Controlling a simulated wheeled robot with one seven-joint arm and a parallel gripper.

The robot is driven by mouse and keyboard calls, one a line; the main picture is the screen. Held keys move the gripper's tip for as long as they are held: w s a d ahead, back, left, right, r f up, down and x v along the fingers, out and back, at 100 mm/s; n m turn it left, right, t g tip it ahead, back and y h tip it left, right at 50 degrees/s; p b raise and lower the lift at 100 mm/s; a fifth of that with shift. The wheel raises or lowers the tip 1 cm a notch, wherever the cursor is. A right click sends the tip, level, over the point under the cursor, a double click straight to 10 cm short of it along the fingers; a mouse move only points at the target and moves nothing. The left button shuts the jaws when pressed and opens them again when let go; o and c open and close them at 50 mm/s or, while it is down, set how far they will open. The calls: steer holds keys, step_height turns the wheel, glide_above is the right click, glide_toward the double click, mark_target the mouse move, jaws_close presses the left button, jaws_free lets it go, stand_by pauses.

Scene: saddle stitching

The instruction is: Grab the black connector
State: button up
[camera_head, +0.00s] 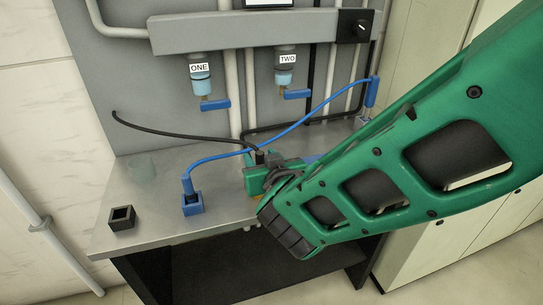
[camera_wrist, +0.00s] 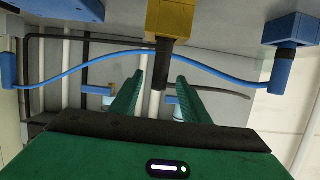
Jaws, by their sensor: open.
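The black connector (camera_wrist: 162,62) stands in the yellow socket block (camera_wrist: 170,18) in the wrist view. In the head view only its top (camera_head: 259,157) shows, above the green fingers. My gripper (camera_wrist: 160,76) is open, with its two green fingertips on either side of the black connector and visible gaps between. In the head view my gripper (camera_head: 260,178) reaches the middle of the metal table, and my arm and hand hide most of the yellow block.
A blue connector (camera_head: 187,184) sits in a blue socket (camera_head: 193,205) to the left; its blue cable arcs behind my gripper to the right. An empty-looking black socket (camera_head: 122,217) stands at the table's left corner. Blue-handled valves (camera_head: 215,104) hang at the back.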

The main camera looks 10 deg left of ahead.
steer(key=shift+x, duration=2.7)
steer(key=shift+d+f, duration=0.1)
jaws_close()
